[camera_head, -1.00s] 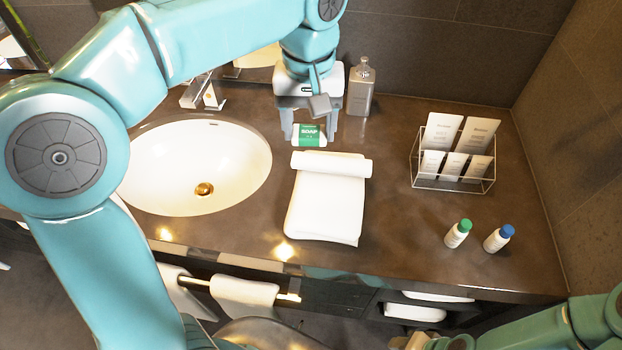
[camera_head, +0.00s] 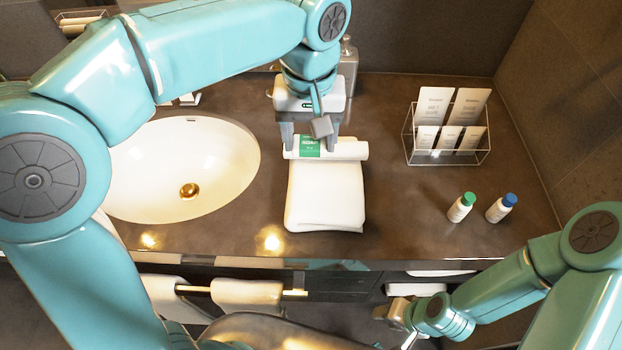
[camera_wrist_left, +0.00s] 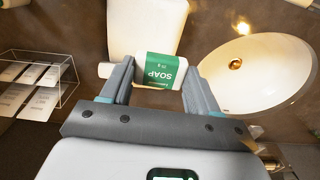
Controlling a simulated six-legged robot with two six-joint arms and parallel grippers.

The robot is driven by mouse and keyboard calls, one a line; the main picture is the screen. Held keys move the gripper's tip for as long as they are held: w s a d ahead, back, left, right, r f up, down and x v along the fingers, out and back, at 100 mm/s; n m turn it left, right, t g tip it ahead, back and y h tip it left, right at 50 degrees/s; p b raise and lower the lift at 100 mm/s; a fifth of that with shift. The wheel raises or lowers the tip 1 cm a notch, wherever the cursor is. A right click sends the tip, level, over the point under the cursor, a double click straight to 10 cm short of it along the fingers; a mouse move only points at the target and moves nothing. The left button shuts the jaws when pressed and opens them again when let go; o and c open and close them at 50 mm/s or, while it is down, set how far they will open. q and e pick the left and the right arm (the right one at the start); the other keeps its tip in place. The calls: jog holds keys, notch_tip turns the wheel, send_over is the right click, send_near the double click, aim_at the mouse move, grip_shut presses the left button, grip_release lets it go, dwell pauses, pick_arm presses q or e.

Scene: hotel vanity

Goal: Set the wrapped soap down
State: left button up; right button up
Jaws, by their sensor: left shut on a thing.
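The wrapped soap (camera_head: 310,147), a small white bar with a green label, is between the fingers of my left gripper (camera_head: 308,150). I cannot tell whether the soap touches the towel. My right gripper (camera_head: 399,318) is low at the front, below the counter edge; its jaws are too small to read.
The sink (camera_head: 185,165) is left of the towel. A wire rack (camera_head: 447,150) with several packets stands at the right. A green-capped bottle (camera_head: 461,208) and a blue-capped bottle (camera_head: 501,208) stand at the front right. A grey dispenser (camera_head: 348,65) is behind my left wrist.

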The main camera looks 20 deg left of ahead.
aim_at(308, 193)
pick_arm(q)
notch_tip(308, 193, down, 14)
jog(key=shift+a+f, duration=0.1)
jog(key=shift+a, duration=0.1)
jog(key=shift+b, duration=0.3)
jog(key=shift+f, duration=0.15)
jog(key=o, duration=1)
